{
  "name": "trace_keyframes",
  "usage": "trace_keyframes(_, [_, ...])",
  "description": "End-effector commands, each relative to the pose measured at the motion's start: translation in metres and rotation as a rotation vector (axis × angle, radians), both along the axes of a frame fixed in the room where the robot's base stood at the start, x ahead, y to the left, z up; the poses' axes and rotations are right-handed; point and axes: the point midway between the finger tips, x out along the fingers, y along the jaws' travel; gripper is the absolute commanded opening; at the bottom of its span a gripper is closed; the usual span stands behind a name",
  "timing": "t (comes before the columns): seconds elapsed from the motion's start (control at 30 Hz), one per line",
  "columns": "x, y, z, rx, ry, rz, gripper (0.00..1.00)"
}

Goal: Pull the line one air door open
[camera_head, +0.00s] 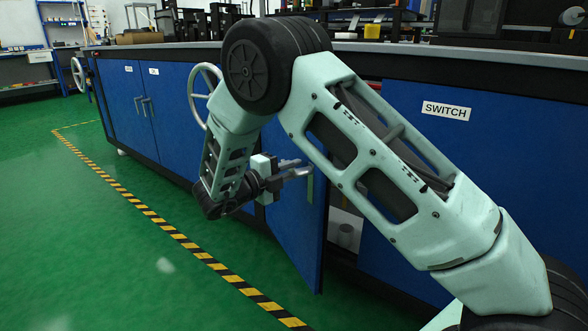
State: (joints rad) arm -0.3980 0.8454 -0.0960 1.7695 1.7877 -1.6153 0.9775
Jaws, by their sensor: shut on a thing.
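A blue cabinet door (299,232) in the middle of the long bench stands partly open, swung out toward the aisle. A dark gap with a pale interior shows to the right of its free edge. My gripper (300,171) is at the upper part of this door, shut on its handle (310,188), a short upright bar. My arm crosses in front of the bench and hides the door's top and any label there, so I cannot read which line it belongs to.
A grey cylinder (345,235) stands inside the opening. A closed panel labelled SWITCH (446,110) is to the right. Closed double doors (140,107) and a handwheel (203,97) are to the left. The green floor (110,250) is clear, with a yellow-black stripe (205,257) along the bench.

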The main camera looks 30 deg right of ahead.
Motion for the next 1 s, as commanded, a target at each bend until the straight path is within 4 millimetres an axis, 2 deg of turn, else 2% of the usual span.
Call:
trace_keyframes(0.03, [0.0, 0.001, -0.001, 0.002, 0.003, 0.003, 0.17])
trace_keyframes(0.1, [-0.001, 0.001, -0.001, 0.001, 0.003, 0.002, 0.36])
trace_keyframes(0.4, [-0.001, 0.001, 0.0, 0.001, 0.002, 0.0, 0.36])
trace_keyframes(0.53, [-0.001, 0.01, 0.001, 0.001, 0.001, 0.001, 0.36])
trace_keyframes(0.67, [-0.004, 0.033, 0.003, 0.001, 0.003, 0.004, 0.36])
trace_keyframes(1.0, [-0.014, 0.112, 0.003, 0.0, 0.003, 0.004, 0.36])
